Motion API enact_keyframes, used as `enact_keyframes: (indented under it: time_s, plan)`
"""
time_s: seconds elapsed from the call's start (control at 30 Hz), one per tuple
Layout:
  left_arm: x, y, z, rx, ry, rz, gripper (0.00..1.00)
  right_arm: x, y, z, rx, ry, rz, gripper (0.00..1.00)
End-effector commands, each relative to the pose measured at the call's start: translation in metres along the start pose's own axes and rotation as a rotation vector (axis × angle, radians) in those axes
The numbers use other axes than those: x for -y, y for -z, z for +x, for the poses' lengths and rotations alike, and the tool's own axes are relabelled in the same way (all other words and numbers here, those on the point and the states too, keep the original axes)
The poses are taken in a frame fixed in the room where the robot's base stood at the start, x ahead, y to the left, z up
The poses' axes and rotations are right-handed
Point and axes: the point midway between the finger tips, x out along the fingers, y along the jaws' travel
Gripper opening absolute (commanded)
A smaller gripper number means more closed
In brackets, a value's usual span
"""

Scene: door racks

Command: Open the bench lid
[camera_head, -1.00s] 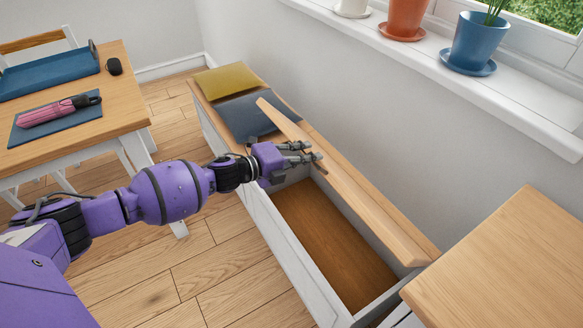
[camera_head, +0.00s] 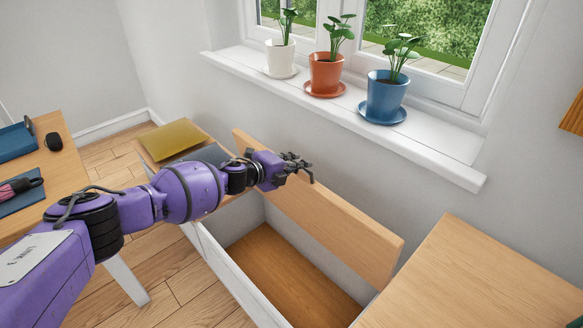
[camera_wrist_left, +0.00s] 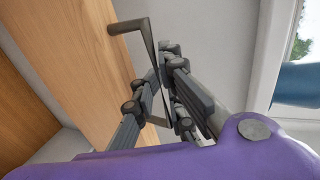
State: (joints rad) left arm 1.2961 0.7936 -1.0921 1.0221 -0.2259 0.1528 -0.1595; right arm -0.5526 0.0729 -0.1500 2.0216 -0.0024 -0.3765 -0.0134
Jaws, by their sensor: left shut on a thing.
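The wooden bench lid (camera_head: 340,222) is raised and stands steeply tilted near the wall, with the bench (camera_head: 222,268) open below it. Its wooden inside floor (camera_head: 280,265) shows and looks empty. My left gripper (camera_head: 298,166) is at the lid's upper edge, with its arm reaching across from the left. In the left wrist view the lid (camera_wrist_left: 70,55) fills the left side. A dark angled handle (camera_wrist_left: 146,38) sticks out from it between my gripper's fingers (camera_wrist_left: 168,98), which are shut on it. My right gripper is not in view.
A windowsill (camera_head: 440,157) with potted plants runs above the lid. A wooden table (camera_head: 480,275) stands at the right, close to the bench end. A desk (camera_head: 62,170) is at the left.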

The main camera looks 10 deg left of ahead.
Motion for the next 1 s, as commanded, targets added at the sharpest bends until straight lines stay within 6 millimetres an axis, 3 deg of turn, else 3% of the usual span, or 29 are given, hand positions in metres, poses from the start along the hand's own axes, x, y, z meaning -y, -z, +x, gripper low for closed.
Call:
enact_keyframes:
  time_s: [0.03, 0.47, 0.5, 0.63, 1.0]
  plan:
    - [0.0075, -0.0021, 0.0006, 0.002, 0.003, 0.001, 0.0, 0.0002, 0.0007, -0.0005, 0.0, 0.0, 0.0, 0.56]
    - [0.0058, -0.0019, 0.0022, 0.002, -0.004, -0.001, 0.0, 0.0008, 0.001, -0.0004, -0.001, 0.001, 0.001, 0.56]
    - [0.0057, -0.002, 0.0021, 0.002, -0.004, -0.001, 0.12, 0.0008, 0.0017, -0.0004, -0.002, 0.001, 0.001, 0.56]
    - [0.0046, -0.0016, 0.0022, 0.002, -0.005, 0.0, 0.28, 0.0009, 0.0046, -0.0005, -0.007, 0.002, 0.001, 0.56]
    - [0.0018, -0.0012, -0.0006, 0.001, -0.008, 0.0, 0.28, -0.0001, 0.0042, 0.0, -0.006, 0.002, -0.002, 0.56]
